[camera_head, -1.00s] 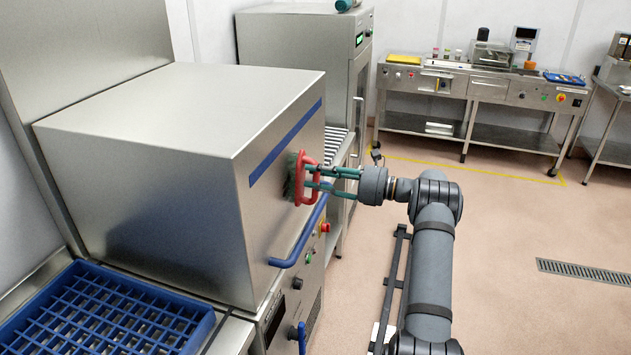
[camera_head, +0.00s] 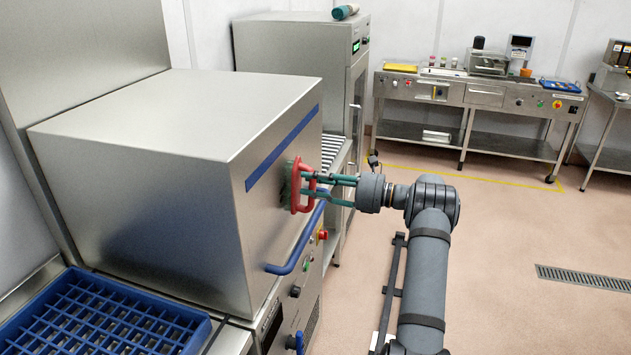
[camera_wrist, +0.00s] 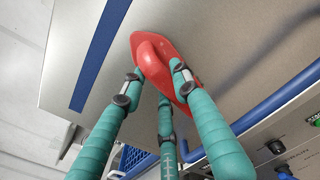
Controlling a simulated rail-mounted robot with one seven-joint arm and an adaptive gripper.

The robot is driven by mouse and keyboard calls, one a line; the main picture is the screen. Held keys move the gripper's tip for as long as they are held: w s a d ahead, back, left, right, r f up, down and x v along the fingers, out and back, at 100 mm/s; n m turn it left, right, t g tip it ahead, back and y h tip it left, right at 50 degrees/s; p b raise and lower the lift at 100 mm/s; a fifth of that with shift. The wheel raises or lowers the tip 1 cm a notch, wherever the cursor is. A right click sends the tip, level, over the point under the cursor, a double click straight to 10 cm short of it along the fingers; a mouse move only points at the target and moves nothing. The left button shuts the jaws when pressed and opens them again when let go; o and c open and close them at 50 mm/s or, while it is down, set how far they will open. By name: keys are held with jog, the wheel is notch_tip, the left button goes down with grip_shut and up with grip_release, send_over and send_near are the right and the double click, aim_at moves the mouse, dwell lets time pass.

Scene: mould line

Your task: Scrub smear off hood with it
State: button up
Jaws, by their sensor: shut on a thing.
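The hood (camera_head: 215,170) is a large brushed-steel box with a blue stripe and a blue bar handle (camera_head: 290,262) on its front. My gripper (camera_head: 318,188), with green fingers, is shut on the red handle of a scrub brush (camera_head: 299,190). The brush's dark green bristles face the hood's front and appear to touch it. In the wrist view the red brush (camera_wrist: 160,65) lies between the fingers against the steel, below the blue stripe. No smear can be made out; the brush may hide it.
A blue rack (camera_head: 100,318) stands at lower left beside the hood. Below the hood are knobs and a red button (camera_head: 323,235). A steel cabinet (camera_head: 300,60) and roller conveyor stand behind. A workbench (camera_head: 480,100) is at the back. The floor at right is clear.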

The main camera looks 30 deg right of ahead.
jog(key=shift+s+a+b, duration=0.85)
jog(key=shift+s+a, duration=1.65)
jog(key=shift+c, duration=0.2)
jog(key=v, duration=0.6)
jog(key=shift+b, duration=0.4)
jog(key=shift+v, duration=1.55)
